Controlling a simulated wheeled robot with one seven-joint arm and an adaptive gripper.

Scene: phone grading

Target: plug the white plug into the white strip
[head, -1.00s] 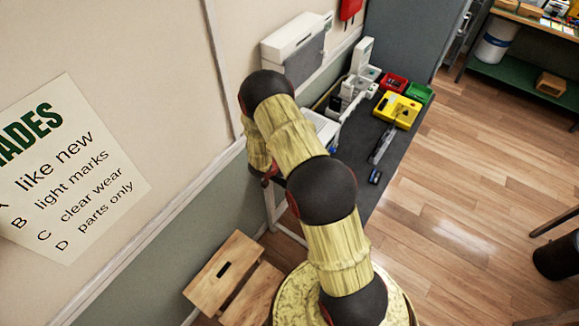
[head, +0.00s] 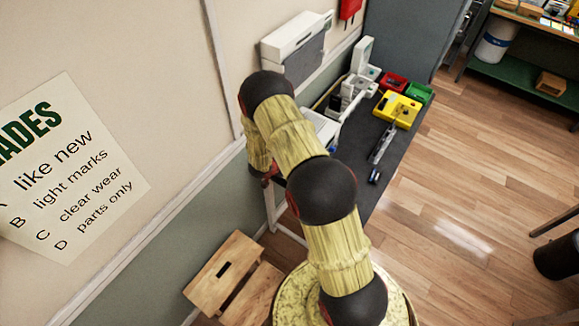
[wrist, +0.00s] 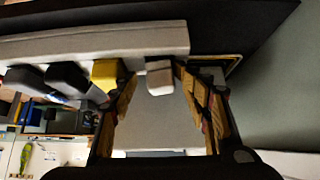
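In the wrist view, the pale white-grey strip (wrist: 80,46) runs across the upper part. The white plug (wrist: 160,78) is at the strip's right end, its far side against the strip's edge. I cannot tell whether its pins are in. My gripper (wrist: 155,80) has its fingers spread on either side of the white plug. A gap shows on the plug's left, while the right fingertip is close beside it. A yellow plug (wrist: 104,74) and two black plugs (wrist: 66,78) sit along the strip to the left. In the head view my arm hides the gripper and plug.
In the head view, the dark bench (head: 387,165) holds a yellow bin (head: 397,109), a red bin (head: 392,82) and a green bin (head: 420,93). A wooden step stool (head: 222,268) stands on the floor by the wall. The yellow plug is close outside the left finger.

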